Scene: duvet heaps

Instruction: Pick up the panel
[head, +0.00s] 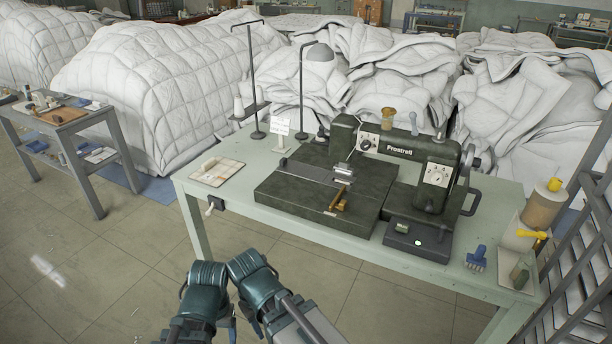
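A small flat, pale beige-and-white patched piece (217,171) lies on the left end of the pale green table (262,207); it looks like the panel, though I cannot be sure. A sewing machine (400,150) marked "Prostroll" or similar stands on the table, with a dark flat bed (318,200) to its left. My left arm (204,290) and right arm (255,278) show at the bottom of the head view, their teal ends close together in front of the table and apart from the pale piece.
A blue brush (477,257) and a yellow-topped spool (543,206) are at the table's right end. Thin stands (252,80) rise at its back. White duvet heaps (150,100) fill the background. A side bench (70,135) stands left. The tiled floor (90,260) front left is clear.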

